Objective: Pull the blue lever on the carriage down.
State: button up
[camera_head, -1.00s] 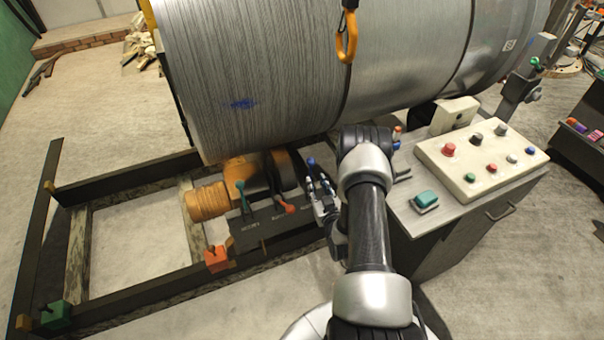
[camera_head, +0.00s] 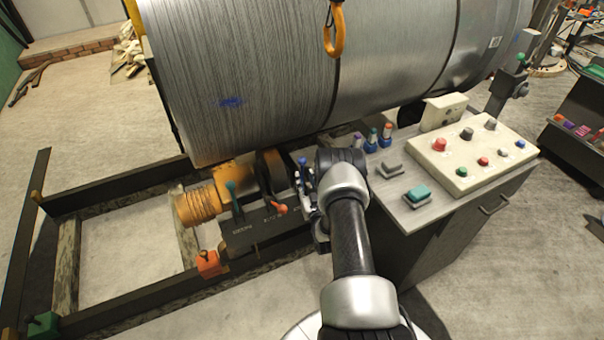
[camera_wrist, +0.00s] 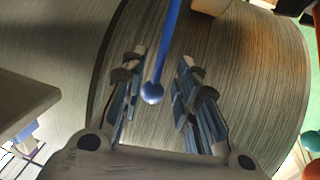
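The blue lever (camera_wrist: 166,45) shows in the wrist view as a thin blue rod ending in a round ball knob (camera_wrist: 152,93). My gripper (camera_wrist: 160,68) is open, with one finger on each side of the rod and knob; I see gaps on both sides. In the head view the blue knob (camera_head: 302,161) stands at the right end of the carriage's lever row, and my gripper (camera_head: 308,188) is right beside it. My gripper and wrist hide the lower part of the lever there. The dark carriage panel (camera_head: 268,232) also bears a green lever (camera_head: 233,194) and a red lever (camera_head: 277,207).
A large metal drum (camera_head: 250,70) hangs over the carriage, with an orange hook (camera_head: 334,30) in front. A control desk (camera_head: 420,210) with a button box (camera_head: 470,155) stands to the right.

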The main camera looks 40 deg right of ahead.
aim_at(302, 171)
jog(key=b+x, duration=0.1)
jog(key=x, duration=0.4)
jog(key=shift+w, duration=0.2)
jog(key=shift+c, duration=0.5)
grip_shut()
